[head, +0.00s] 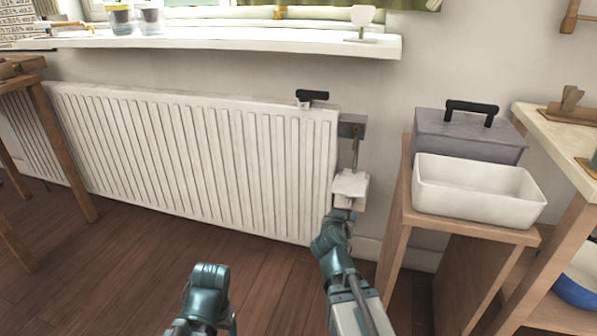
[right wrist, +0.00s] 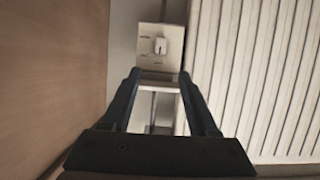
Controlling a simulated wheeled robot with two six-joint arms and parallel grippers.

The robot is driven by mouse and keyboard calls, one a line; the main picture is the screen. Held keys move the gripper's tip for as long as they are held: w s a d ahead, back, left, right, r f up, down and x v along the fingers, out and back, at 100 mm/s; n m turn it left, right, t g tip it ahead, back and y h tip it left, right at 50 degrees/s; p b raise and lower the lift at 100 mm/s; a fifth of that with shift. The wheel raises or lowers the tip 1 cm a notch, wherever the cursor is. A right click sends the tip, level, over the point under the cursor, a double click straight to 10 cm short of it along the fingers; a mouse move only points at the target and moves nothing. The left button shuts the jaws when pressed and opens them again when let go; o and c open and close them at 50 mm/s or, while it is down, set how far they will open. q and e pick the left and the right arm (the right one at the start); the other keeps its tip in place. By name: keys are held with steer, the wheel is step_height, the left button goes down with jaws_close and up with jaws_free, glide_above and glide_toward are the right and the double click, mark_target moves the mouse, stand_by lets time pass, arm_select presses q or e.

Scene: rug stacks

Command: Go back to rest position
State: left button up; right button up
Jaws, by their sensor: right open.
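My right gripper (head: 354,150) reaches up in front of the wall, just right of the radiator's end. In the right wrist view, its two dark fingers (right wrist: 160,76) are apart with nothing held between them. Beyond the fingertips is a pale wall plate with a white knob or switch (right wrist: 160,46); I cannot tell whether the fingers touch it.
A white ribbed radiator (head: 190,155) is left of my right gripper, with a black-handled object (head: 312,95) on its end. A white windowsill (head: 230,42) is above. At right, a wooden stand (head: 398,215) holds a grey lidded box (head: 465,135) and a white bin (head: 475,198).

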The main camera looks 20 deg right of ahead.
steer(key=s+a+r+n+g+y+p, duration=0.1)
steer(key=s+a+n+g+y+p, duration=0.35)
steer(key=s+a, duration=0.75)
steer(key=s+a+n+g+y+p, duration=0.2)
steer(key=s+a+n+g+p, duration=0.45)
steer(key=a+p, duration=0.6)
step_height(320, 180, up, 38)
steer(key=s+a+p, duration=0.1)
steer(key=a+p, duration=0.1)
steer(key=p, duration=3.3)
steer(key=shift+a+f+m, duration=0.15)
steer(key=shift+a+m, duration=0.15)
steer(key=shift+a, duration=0.1)
